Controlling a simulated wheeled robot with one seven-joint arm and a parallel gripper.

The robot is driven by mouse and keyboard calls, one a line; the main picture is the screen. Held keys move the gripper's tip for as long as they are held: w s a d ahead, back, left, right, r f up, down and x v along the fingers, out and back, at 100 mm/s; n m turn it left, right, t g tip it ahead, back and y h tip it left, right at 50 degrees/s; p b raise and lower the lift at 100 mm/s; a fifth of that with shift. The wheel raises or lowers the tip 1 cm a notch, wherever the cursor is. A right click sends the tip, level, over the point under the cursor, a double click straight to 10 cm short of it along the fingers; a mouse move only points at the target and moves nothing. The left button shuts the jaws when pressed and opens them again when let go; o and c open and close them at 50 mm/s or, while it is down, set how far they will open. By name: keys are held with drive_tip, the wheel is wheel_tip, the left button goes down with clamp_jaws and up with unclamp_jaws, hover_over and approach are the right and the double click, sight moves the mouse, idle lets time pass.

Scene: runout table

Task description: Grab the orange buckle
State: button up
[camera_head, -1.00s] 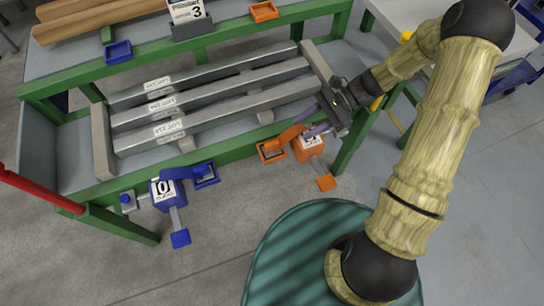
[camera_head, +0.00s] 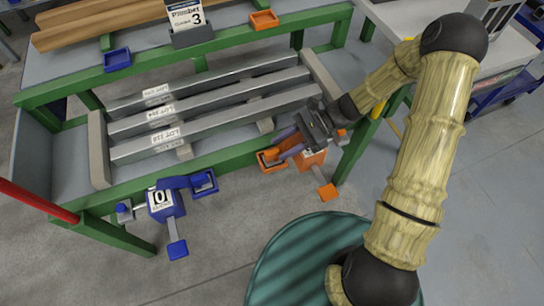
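The orange buckle is mounted on the front green rail of the table, near the right leg. Its orange square loop (camera_head: 271,160) is at the left, its box body (camera_head: 313,160) at the right, and an orange tab (camera_head: 328,192) hangs below. My gripper (camera_head: 288,143) is over the buckle from the upper right, with its two purplish fingers apart. The fingers reach across the upper part of the buckle, beside the loop, and hide much of its arm and label. I cannot tell whether they touch it.
A blue buckle (camera_head: 163,203) marked 10 is on the rail at the left. Several grey metal bars (camera_head: 215,122) lie on the table. An orange tray (camera_head: 264,19), a blue tray (camera_head: 117,60) and a sign marked 3 (camera_head: 187,18) are behind. A red bar (camera_head: 40,203) is at far left.

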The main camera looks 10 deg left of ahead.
sight(265, 158)
drive_tip(key=shift+a, duration=0.15)
drive_tip(key=b+x, duration=0.1)
drive_tip(key=x, duration=0.4)
drive_tip(key=shift+s+f, duration=0.1)
drive_tip(key=shift+s, duration=0.1)
idle(0.5)
clamp_jaws()
